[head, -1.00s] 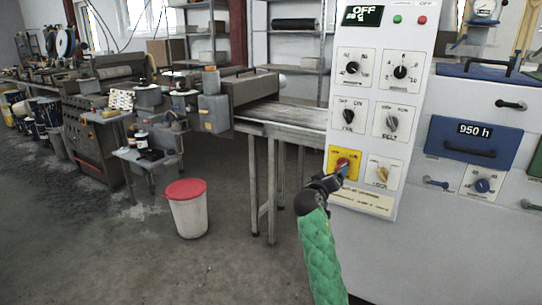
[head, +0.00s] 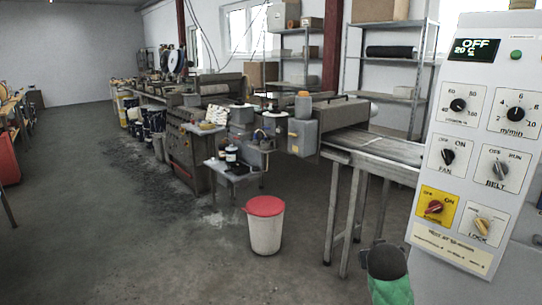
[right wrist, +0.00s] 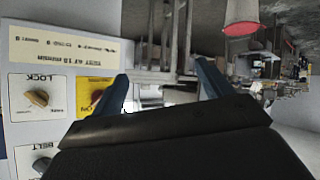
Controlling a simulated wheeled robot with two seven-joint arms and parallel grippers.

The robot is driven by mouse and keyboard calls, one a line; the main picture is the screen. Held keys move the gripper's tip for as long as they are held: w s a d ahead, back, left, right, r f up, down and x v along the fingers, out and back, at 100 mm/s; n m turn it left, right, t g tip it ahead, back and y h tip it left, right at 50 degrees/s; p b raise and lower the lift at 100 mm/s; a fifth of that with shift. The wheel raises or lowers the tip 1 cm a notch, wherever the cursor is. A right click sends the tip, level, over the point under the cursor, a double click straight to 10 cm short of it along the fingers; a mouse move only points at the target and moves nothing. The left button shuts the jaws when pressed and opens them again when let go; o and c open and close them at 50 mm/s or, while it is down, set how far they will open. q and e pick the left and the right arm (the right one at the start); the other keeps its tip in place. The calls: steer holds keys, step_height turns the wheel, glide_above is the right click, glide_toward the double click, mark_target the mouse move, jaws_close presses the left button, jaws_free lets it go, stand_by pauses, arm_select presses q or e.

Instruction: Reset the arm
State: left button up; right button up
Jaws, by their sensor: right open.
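My right arm, in a green quilted sleeve with a dark wrist, shows at the bottom right of the head view, low in front of the control panel (head: 465,150). Its fingers are hidden there. In the right wrist view my right gripper (right wrist: 163,85) has its two blue-grey fingers spread, with nothing between them. The panel stands beside the fingers at the left of that view. The red switch (head: 434,208) on its yellow plate is clear of the gripper; part of it also shows behind a finger (right wrist: 97,100). My left gripper is out of view.
A conveyor table (head: 375,147) on metal legs stands just left of the panel. A white bin with a red lid (head: 265,232) stands on the floor. Machines line the left side, with shelves (head: 398,75) behind. The floor at front left is clear.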

steer(key=s+a+f+n+g+y+p, duration=0.25)
steer(key=s+a+f, duration=0.35)
steer(key=s, duration=0.4)
steer(key=s+a+f+n+g+y+p, duration=0.1)
steer(key=s+a+f+y+p, duration=0.15)
steer(key=s+a+f, duration=0.45)
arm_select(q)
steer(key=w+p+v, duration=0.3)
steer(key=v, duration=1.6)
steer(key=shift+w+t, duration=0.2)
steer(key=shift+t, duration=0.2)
arm_select(e)
steer(key=s+a+f+g, duration=0.2)
steer(key=s+f, duration=0.1)
steer(key=s, duration=0.9)
steer(key=s+a+f+g, duration=0.2)
steer(key=s+f, duration=0.1)
steer(key=s, duration=1)
steer(key=shift+f+g+y, duration=0.35)
steer(key=shift+f+y, duration=0.05)
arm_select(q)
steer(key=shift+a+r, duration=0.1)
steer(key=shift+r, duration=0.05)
